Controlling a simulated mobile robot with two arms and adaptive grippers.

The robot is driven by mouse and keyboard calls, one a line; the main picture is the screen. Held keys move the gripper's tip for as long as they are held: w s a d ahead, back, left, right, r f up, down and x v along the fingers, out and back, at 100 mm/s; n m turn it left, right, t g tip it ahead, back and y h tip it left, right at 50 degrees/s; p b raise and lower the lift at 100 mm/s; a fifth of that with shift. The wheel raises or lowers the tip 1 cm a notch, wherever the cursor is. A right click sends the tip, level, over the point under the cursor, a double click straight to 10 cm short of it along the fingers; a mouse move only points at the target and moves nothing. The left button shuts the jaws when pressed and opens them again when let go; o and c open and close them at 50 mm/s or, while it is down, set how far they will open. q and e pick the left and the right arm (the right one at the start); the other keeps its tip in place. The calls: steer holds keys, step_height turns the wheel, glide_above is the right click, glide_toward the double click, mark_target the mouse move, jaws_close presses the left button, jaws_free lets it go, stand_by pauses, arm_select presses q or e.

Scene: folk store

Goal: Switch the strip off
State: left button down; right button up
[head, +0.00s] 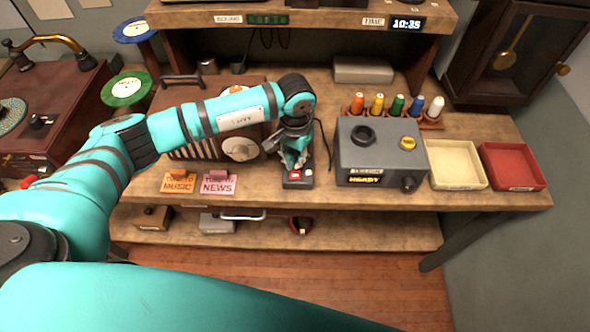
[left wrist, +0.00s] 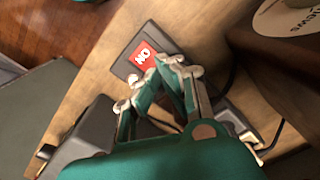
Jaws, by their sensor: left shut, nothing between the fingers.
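The power strip (head: 304,182) is a dark strip on the wooden counter, near its front edge. Its red switch (head: 294,175) sits at the near end. In the left wrist view the lit red switch (left wrist: 145,53) reads "ON", and the strip's dark end (left wrist: 126,68) shows around it. My left gripper (head: 293,164) is shut and empty, pointing down over the strip just behind the switch. In the left wrist view its closed fingertips (left wrist: 163,68) are beside the switch; I cannot tell whether they touch the strip. My right gripper is not in view.
A grey machine (head: 382,160) stands right of the strip, with thread spools (head: 377,104) behind it. A cream tray (head: 457,164) and a red tray (head: 513,166) are farther right. A radio (head: 205,150) and orange and pink cards (head: 219,183) are left. A shelf overhangs the back.

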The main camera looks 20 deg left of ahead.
arm_select(q)
steer(key=shift+f, duration=0.25)
steer(key=shift+r, duration=0.15)
steer(key=shift+r+p, duration=0.95)
steer(key=shift+r, duration=2.45)
